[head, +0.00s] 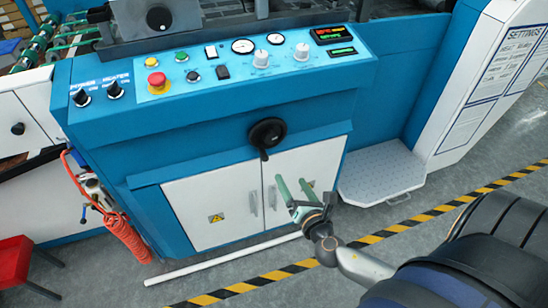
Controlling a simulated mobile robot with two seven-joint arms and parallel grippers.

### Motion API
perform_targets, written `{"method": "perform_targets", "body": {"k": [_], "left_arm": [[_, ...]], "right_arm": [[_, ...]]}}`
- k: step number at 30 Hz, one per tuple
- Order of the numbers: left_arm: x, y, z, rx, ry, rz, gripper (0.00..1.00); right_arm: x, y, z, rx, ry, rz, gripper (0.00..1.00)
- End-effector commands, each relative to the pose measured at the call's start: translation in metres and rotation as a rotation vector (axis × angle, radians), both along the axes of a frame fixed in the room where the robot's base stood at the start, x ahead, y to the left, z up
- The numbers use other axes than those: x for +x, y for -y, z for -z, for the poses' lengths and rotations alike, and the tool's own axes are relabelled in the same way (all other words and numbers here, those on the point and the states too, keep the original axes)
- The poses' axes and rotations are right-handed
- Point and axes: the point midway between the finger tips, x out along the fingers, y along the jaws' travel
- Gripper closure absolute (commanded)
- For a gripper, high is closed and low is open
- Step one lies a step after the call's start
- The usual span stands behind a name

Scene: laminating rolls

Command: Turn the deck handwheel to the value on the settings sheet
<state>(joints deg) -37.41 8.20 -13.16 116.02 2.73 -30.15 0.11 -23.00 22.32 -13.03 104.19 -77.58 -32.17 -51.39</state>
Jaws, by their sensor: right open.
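The black handwheel (267,133) with its small crank knob is on the front of the blue machine, above the white cabinet doors. The settings sheet (507,62) is on the white panel at the upper right; its heading shows but its values are too small to read. My right gripper (295,188) has green fingers spread apart and is empty. It shows below and a little right of the handwheel, in front of the cabinet doors, apart from the wheel. My left gripper is not in view.
The control deck (215,65) carries a red emergency button (157,79), knobs, gauges and displays. A metal step plate (382,170) stands right of the cabinet. A coiled red hose (127,238) hangs at left. Striped floor tape (400,226) crosses the open floor in front.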

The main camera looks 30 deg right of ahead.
Motion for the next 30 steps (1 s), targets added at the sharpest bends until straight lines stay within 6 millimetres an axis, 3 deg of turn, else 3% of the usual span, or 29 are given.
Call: {"method": "perform_targets", "body": {"k": [1,3,8,14,24,30], "left_arm": [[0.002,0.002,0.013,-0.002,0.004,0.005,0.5],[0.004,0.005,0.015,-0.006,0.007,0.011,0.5],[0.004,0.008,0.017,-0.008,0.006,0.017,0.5],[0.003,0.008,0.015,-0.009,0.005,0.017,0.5],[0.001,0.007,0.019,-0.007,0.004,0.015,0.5],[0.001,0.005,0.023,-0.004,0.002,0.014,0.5]], "right_arm": [[0.007,0.003,0.004,-0.12,0.02,-0.021,0.19],[0.013,0.005,-0.004,-0.261,0.042,-0.042,0.19],[0.021,0.007,-0.014,-0.424,0.067,-0.06,0.19],[0.04,0.011,-0.018,-0.444,0.072,-0.06,0.19],[0.102,0.026,-0.017,-0.439,0.073,-0.06,0.19],[0.129,0.032,-0.016,-0.437,0.071,-0.061,0.19]]}}
